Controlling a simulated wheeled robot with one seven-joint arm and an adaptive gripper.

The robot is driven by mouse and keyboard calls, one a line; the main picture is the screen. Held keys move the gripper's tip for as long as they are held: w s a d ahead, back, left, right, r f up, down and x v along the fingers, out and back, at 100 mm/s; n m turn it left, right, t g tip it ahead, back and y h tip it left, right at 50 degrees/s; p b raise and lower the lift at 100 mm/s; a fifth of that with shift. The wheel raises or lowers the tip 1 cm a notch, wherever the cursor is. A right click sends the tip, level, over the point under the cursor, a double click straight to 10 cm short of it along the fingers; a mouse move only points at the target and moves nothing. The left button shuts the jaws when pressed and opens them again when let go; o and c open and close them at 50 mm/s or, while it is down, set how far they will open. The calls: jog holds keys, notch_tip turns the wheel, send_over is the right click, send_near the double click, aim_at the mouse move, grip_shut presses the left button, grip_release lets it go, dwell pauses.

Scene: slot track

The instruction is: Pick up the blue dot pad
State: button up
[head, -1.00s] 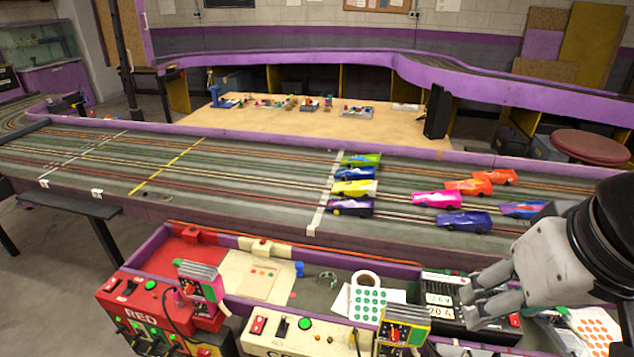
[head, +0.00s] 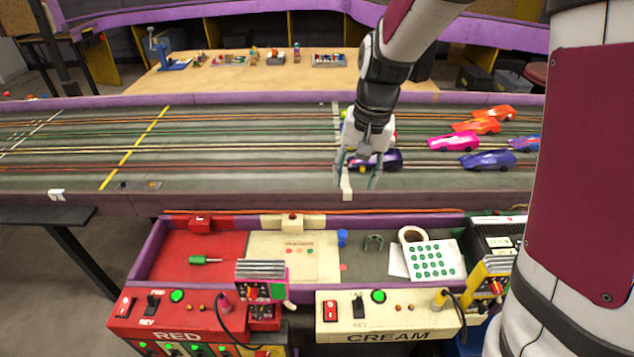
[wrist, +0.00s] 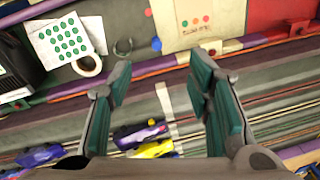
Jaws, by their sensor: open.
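I see no pad with blue dots in these views. A white sheet with green dots (head: 432,260) lies in the tray behind the cream control box. It also shows at the upper left in the wrist view (wrist: 66,38). A small blue round piece (head: 342,238) stands left of it in the tray and shows in the wrist view (wrist: 156,43). My gripper (head: 357,180) hangs over the near edge of the slot track, beyond the tray. Its two fingers (wrist: 163,75) are apart and nothing is between them. My arm hides part of the track and right side.
Several slot cars, such as a pink one (head: 453,142), stand on the track (head: 250,150). The tray also holds a tape roll (head: 411,235), a green screwdriver (head: 205,260) and a cream panel with coloured dots (head: 296,255). Red (head: 170,325) and cream (head: 388,325) boxes stand in front.

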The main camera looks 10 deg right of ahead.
jog(key=m+g+h+b, duration=0.1)
jog(key=m+b, duration=0.1)
send_near(342, 231)
jog(key=f, duration=0.6)
jog(key=shift+d+f, duration=0.25)
jog(key=shift+f, duration=0.15)
jog(key=shift+s+a+f+b, duration=0.1)
jog(key=shift+f+b, duration=0.1)
jog(key=shift+f, duration=1.25)
jog(key=shift+a+f+b, duration=0.1)
jog(key=shift+f+b, duration=0.1)
jog(key=shift+f, duration=1.2)
jog(key=shift+c, duration=0.2)
grip_shut()
